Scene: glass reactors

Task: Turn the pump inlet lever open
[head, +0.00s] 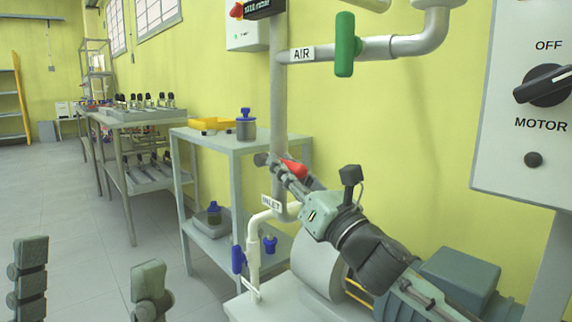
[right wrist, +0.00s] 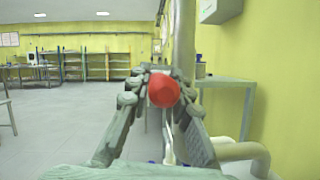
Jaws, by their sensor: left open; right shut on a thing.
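A red lever (head: 294,168) is at the vertical grey pipe (head: 278,95), just above the white INLET label (head: 271,205). My right gripper (head: 279,170) is shut on this red lever. In the right wrist view the lever's rounded red end (right wrist: 163,90) sits between the closed fingers (right wrist: 160,72), with the pipe (right wrist: 184,35) just behind. The fingers hide most of the lever and its valve body. My left gripper (head: 88,285) is open and empty at the bottom left, its two fingers well apart, far from the lever.
Below the label, a white pipe (head: 253,255) carries a blue handle (head: 238,259). A green handle (head: 345,45) is on the AIR pipe above. A grey table (head: 205,140) stands behind, and the motor switch box (head: 525,170) is at right. The left floor is clear.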

